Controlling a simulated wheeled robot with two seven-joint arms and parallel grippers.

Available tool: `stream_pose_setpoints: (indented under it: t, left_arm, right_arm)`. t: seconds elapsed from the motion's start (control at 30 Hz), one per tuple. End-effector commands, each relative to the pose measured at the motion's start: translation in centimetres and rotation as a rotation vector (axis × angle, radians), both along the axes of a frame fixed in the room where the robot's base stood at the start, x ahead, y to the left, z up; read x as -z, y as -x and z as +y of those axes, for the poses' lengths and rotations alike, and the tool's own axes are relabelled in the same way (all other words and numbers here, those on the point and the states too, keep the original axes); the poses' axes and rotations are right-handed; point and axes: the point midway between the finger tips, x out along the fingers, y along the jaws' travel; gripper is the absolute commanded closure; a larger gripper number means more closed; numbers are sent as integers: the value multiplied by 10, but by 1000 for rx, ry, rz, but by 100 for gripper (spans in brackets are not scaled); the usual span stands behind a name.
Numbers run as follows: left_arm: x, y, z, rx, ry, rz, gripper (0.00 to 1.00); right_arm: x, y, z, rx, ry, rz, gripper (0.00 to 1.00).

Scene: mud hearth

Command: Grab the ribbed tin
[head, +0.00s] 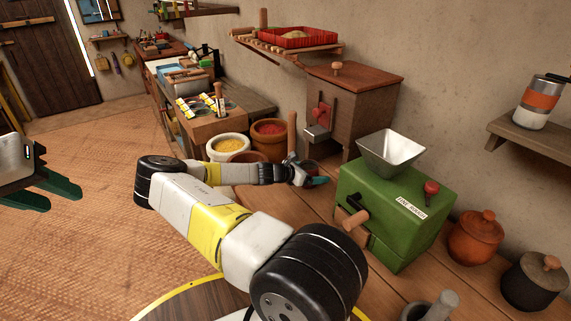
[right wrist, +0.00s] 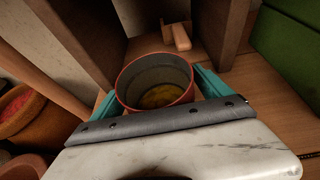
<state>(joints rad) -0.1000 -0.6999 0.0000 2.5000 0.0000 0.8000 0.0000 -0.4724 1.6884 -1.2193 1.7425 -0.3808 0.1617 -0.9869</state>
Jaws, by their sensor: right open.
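A round, open-topped tin (right wrist: 156,76) with a reddish rim, grey inside and a yellowish-brown bottom stands on the wooden counter in the right wrist view. Its ribs cannot be made out. My right gripper (right wrist: 157,88) is open, with one teal finger on each side of the tin; whether they touch it cannot be told. In the head view my right gripper (head: 316,181) is low at the counter, in front of the wooden box mill, and the tin is mostly hidden there. My left gripper (head: 50,186) is open and empty over the floor at the left.
A green grinder (head: 390,225) with a metal hopper stands right of my right gripper. A wooden box mill (head: 350,105) stands behind it. Pots of yellow (head: 228,145) and red powder (head: 269,130) stand to the left. Lidded jars (head: 475,238) are at the right.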

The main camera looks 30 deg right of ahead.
Motion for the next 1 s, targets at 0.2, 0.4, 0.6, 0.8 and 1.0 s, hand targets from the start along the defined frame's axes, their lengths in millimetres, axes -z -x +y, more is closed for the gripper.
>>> stream_pose_setpoints:
  t: [0.2,0.4,0.6,0.8,1.0]
  left_arm:
    - [0,0,0,0,0,0,64]
    - [0,0,0,0,0,0,64]
    - [0,0,0,0,0,0,64]
    - [0,0,0,0,0,0,64]
    - [0,0,0,0,0,0,64]
  right_arm:
    - [1,0,-1,-1,0,0,12]
    - [1,0,-1,0,-1,-1,47]
    - [1,0,-1,0,0,-1,77]
    - [0,-1,-1,1,0,-2,77]
    - [-13,-5,0,3,-1,-4,77]
